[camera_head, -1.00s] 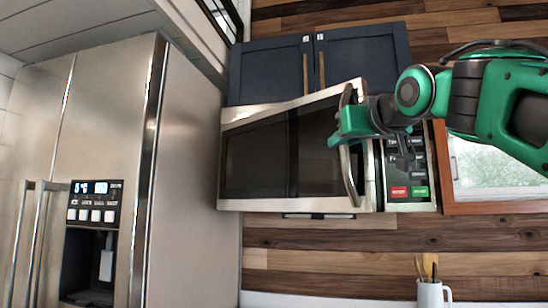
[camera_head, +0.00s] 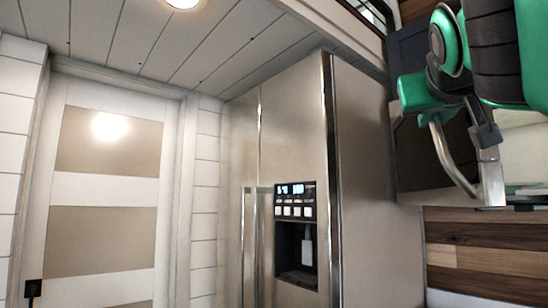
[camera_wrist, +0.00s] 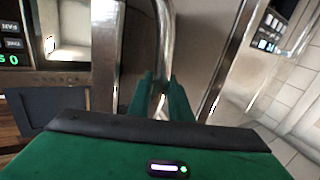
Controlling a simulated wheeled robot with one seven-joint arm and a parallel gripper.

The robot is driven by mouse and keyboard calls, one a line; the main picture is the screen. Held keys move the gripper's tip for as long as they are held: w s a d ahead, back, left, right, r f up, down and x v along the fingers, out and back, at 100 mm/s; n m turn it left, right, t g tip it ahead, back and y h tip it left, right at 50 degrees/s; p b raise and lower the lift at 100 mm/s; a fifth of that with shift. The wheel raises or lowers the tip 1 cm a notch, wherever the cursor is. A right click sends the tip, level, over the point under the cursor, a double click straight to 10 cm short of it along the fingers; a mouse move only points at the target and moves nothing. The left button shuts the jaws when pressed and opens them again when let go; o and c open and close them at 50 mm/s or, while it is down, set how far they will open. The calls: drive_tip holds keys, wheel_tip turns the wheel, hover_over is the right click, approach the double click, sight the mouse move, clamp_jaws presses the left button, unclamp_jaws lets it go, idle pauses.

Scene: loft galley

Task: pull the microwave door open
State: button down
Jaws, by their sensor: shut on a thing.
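The microwave door (camera_head: 432,158) stands swung out from the microwave at the right of the head view, with its dark window and bright metal edge showing. Its curved metal handle (camera_head: 448,158) runs down from my gripper (camera_head: 418,95). In the wrist view the handle (camera_wrist: 168,38) passes between the green fingers of my gripper (camera_wrist: 162,90), which are shut on it. The microwave's control panel (camera_wrist: 12,45) and a lit opening beside it show at the left of the wrist view. My arm hides part of the microwave in the head view.
A steel fridge (camera_head: 290,130) with a dispenser stands left of the microwave, close to the opened door. A panelled room door (camera_head: 105,190) is at the far left. Wood planks (camera_head: 480,255) cover the wall below the microwave.

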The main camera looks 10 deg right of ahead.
drive_tip(key=shift+a+r, duration=0.1)
drive_tip(key=shift+r, duration=0.1)
drive_tip(key=c, duration=1.6)
unclamp_jaws()
drive_tip(key=shift+c, duration=0.2)
drive_tip(key=shift+f, duration=0.1)
drive_tip(key=v, duration=1)
drive_tip(key=shift+s+a, duration=0.15)
drive_tip(key=shift+s, duration=0.1)
